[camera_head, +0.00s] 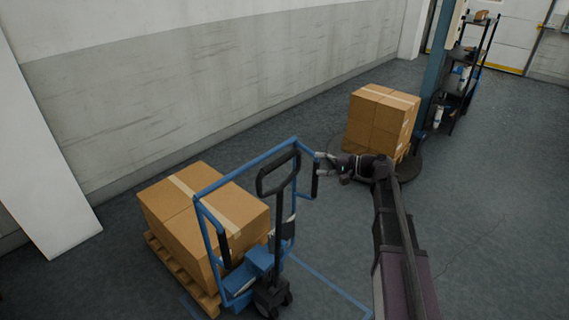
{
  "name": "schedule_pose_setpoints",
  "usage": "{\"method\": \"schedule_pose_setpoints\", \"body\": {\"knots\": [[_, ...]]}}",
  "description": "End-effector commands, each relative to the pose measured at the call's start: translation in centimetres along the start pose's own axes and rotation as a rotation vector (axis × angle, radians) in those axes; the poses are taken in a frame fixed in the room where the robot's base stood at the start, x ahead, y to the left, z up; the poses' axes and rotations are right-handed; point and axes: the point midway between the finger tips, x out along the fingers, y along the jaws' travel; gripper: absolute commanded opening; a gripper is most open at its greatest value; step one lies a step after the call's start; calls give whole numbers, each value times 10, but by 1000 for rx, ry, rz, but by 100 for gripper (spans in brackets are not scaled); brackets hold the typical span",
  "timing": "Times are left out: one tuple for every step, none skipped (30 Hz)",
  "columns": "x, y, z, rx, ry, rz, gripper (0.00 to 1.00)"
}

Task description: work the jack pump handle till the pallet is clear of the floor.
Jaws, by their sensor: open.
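A blue pallet jack (262,262) stands in the lower middle of the head view. Its black pump handle (279,208) rises nearly upright and ends in a loop grip. A wooden pallet (182,273) lies left of the jack with large cartons (185,212) on it; whether its underside touches the floor cannot be told. My gripper (318,163) is open and empty. It points left towards the handle's loop, a little to its right and beside the blue frame. No contact with the handle shows.
A blue tubular frame (250,163) with a black grip (315,183) surrounds the handle area. Stacked cartons (376,123) stand on a dark round base (408,170) behind my gripper. A blue column (436,75) and shelf rack (465,85) stand beyond. Floor at right is clear.

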Motion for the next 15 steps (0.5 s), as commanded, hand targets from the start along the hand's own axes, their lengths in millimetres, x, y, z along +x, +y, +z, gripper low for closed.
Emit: {"method": "schedule_pose_setpoints", "body": {"knots": [[0,0,0,0,0,1,74],[0,0,0,0,-1,1,74],[0,0,0,0,-1,1,74],[1,0,0,0,-1,1,74],[1,0,0,0,-1,1,74],[2,0,0,0,-1,1,74],[3,0,0,0,-1,2,74],[5,0,0,-1,-2,2,74],[7,1,0,-1,-2,2,74],[8,1,0,-1,-3,2,74],[11,1,0,-1,-3,2,74],[14,1,0,-1,-4,2,74],[16,1,0,-1,-4,2,74],[19,1,0,-1,-4,2,74],[23,1,0,-1,-3,2,74]]}}
